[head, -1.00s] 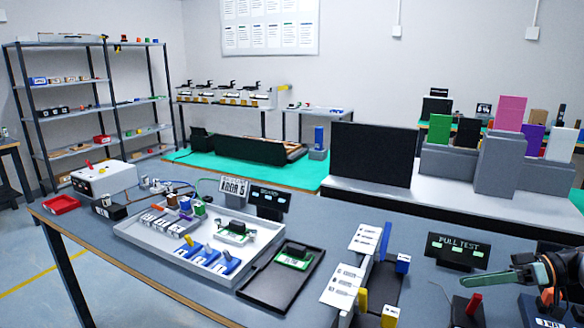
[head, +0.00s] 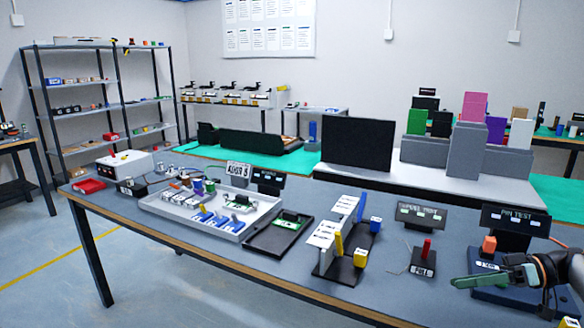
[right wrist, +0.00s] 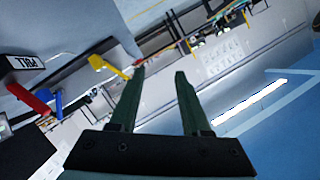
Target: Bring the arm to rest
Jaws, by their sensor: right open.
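My right gripper (head: 466,282) comes in at the lower right edge of the head view, with its arm mostly out of frame. Its green fingers point left, above the front of the bench by the pin test station. In the right wrist view the two green fingers (right wrist: 160,72) stand apart with nothing between them. My left gripper is in neither view.
The bench (head: 240,272) holds a grey tray (head: 128,224), a black tray (head: 262,240), a stand with yellow and blue blocks (head: 343,270), a red-posted pull station (head: 424,262) and a pin test sign (head: 515,220). The floor (head: 60,285) at the left is clear.

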